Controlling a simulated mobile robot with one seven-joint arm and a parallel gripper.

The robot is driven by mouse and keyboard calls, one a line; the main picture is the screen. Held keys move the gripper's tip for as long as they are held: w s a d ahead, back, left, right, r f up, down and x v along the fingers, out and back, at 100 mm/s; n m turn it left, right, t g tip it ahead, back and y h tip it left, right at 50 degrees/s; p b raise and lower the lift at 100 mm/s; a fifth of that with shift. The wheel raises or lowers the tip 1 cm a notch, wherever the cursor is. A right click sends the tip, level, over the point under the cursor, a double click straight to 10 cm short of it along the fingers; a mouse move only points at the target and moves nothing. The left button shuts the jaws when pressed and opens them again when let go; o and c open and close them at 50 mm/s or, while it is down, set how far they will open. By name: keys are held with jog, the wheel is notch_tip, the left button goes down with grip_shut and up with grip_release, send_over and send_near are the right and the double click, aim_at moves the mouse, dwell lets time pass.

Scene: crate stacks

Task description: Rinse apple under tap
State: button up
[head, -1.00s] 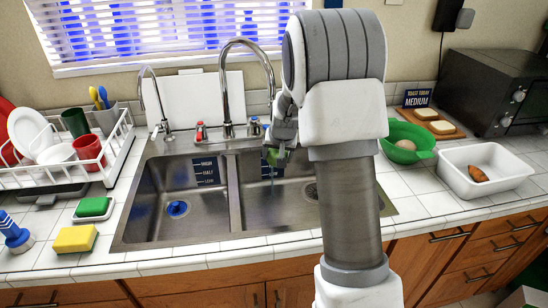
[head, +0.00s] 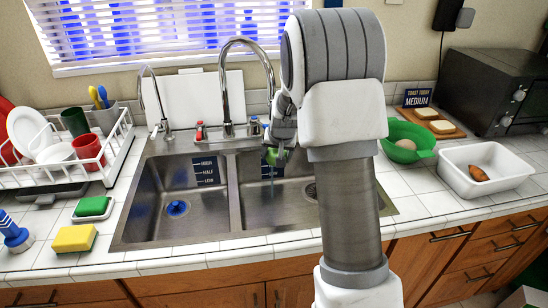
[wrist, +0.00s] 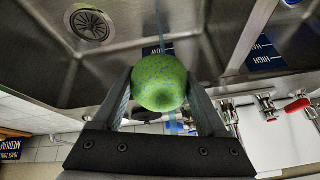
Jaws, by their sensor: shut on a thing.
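The green apple (wrist: 160,83) is between the two fingers of my gripper (wrist: 160,95) in the wrist view, and the fingers press on its sides. Its skin shows bluish speckles. In the head view my gripper (head: 277,156) holds the apple (head: 271,156) over the right sink basin (head: 290,205), under the tall curved tap (head: 226,90). A thin bluish stream of water (head: 271,176) shows below the apple. In the wrist view the stream (wrist: 161,38) also shows beside the apple. My arm hides part of the right basin.
A dish rack (head: 75,180) stands on the left, with a green sponge (head: 92,206) and yellow sponge (head: 74,239) nearby. A green colander (head: 408,133) and white tub (head: 487,182) stand right. The left basin (head: 160,215) holds only a blue drain piece.

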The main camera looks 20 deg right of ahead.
jog(key=shift+s+d, duration=0.1)
dwell(0.3)
jog(key=s+a+r+b, duration=0.1)
jog(key=s+a+r, duration=0.1)
jog(key=s, duration=0.7)
jog(key=shift+s, duration=0.3)
jog(key=shift+s, duration=0.1)
dwell(0.5)
